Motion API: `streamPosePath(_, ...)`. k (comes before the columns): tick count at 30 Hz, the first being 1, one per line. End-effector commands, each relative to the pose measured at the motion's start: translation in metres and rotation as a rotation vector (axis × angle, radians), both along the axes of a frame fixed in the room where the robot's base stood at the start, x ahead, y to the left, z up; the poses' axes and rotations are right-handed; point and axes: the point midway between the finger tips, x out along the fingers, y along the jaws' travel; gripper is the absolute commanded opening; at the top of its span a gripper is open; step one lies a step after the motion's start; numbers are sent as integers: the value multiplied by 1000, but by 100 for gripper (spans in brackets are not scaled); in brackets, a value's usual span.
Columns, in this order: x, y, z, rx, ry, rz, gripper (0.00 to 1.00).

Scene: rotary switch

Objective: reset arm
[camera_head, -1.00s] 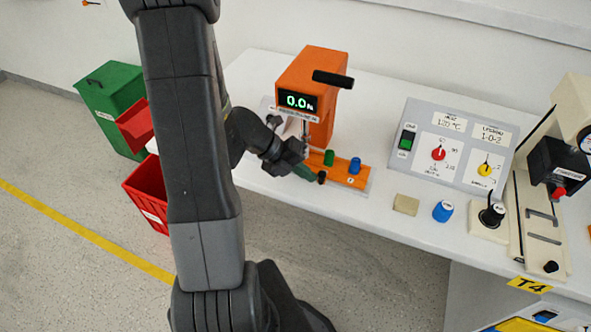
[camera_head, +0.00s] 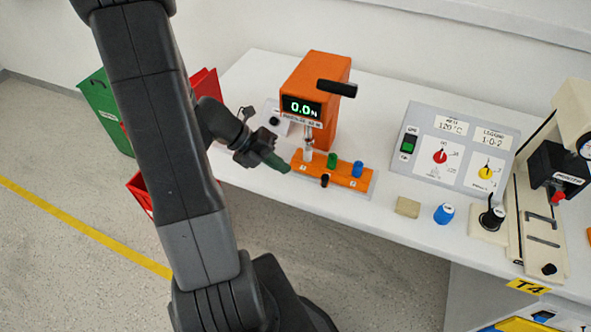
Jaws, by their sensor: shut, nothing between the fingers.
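My gripper (camera_head: 278,162) shows in the head view, its green-tipped fingers shut with nothing between them. It hangs above the table (camera_head: 390,214) near its left edge, just left of the orange base (camera_head: 346,179) of the tester and apart from it. The grey switch panel (camera_head: 426,127) stands upright-tilted on the table to the right. It carries a red rotary knob (camera_head: 440,157), a yellow rotary knob (camera_head: 485,172) and a green rocker switch (camera_head: 408,143). My gripper is well away from the panel.
The orange tester (camera_head: 313,77) with its black lever reads 0.0. A beige block (camera_head: 408,207), a blue knob (camera_head: 444,213) and a black joystick (camera_head: 492,216) sit along the front edge. Green (camera_head: 107,118) and red bins stand at left, partly behind my arm.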

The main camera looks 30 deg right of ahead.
Motion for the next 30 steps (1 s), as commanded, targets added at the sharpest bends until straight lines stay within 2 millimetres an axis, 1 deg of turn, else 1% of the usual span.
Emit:
streamPosePath(1,6,6,8,-1,-5,4,0)
streamPosePath(6,16,20,23,-1,-3,3,0)
streamPosePath(12,21,26,30,0,-2,1,0)
streamPosePath(23,20,25,29,0,0,0,0)
streamPosePath(26,16,20,23,0,2,-1,0)
streamPosePath(30,6,8,8,1,3,-3,0)
